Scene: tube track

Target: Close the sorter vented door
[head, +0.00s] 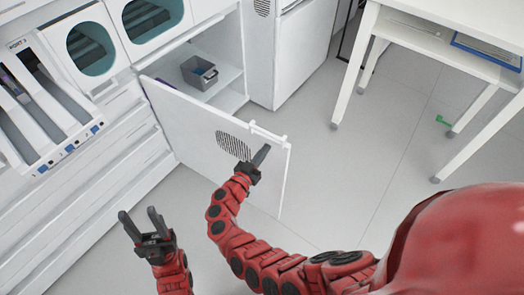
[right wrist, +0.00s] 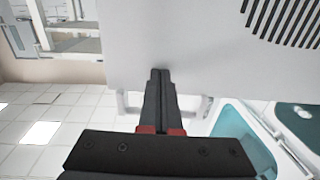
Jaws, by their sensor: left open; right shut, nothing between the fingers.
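The white vented door (head: 195,125) of the sorter stands open, swung out from the cabinet front, its free edge to the right. Its grille (head: 233,146) faces me, and small handle-like brackets show on its top edge. My right gripper (head: 266,148) is shut and empty, at the door's outer face between grille and free edge. In the right wrist view its closed fingers (right wrist: 160,72) point at the door panel (right wrist: 180,40); I cannot tell whether they touch. My left gripper (head: 138,211) is open and empty, left of the door, before the sorter's lower front.
Behind the door is the open compartment (head: 225,70) with a grey bin (head: 199,72) on a shelf. The sorter's port trays (head: 45,105) are at left. A white table (head: 450,45) stands at upper right. The floor (head: 350,165) right of the door is clear.

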